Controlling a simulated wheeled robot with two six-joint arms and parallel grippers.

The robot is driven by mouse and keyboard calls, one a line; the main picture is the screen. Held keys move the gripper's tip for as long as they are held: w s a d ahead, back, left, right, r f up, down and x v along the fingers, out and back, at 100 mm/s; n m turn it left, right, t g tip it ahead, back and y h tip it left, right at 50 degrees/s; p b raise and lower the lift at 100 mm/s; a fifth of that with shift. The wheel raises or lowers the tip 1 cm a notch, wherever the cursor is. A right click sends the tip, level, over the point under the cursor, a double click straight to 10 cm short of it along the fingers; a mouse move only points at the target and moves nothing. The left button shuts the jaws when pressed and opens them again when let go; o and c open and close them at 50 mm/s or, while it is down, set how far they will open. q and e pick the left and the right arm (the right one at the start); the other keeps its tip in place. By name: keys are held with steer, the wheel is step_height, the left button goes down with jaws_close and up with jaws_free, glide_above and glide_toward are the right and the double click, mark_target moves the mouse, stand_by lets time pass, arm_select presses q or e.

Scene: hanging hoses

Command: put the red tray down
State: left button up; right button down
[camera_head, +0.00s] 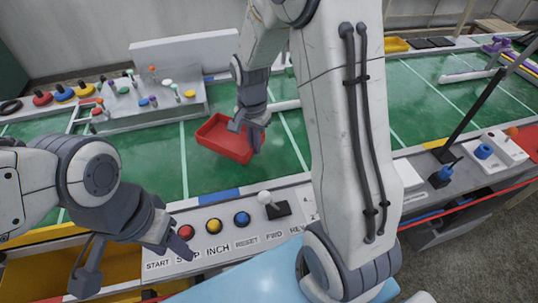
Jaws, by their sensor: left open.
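The red tray (225,148) is a shallow open box over the green belt, left of the picture's middle. I cannot tell whether its underside touches the belt. My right gripper (249,134) points down at its right end, with its fingers on either side of the rim, shut on it. The fingers and wrist cover part of that rim. My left gripper (130,268) is open and empty at the lower left, beside the button panel and above the yellow bin.
The green belt (150,155) has free room around the tray. A front panel holds red, yellow and blue buttons (214,226) and a white-knobbed lever (272,204). A grey fixture (150,110) with coloured pegs stands at the back left. The yellow bin (40,278) is at the lower left.

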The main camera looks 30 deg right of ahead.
mark_target(256, 168)
steer(key=shift+f+b, duration=0.3)
steer(key=shift+f, duration=2.9)
steer(key=shift+f, duration=0.1)
steer(key=c, duration=1.1)
jaws_free()
steer(key=shift+o, duration=0.2)
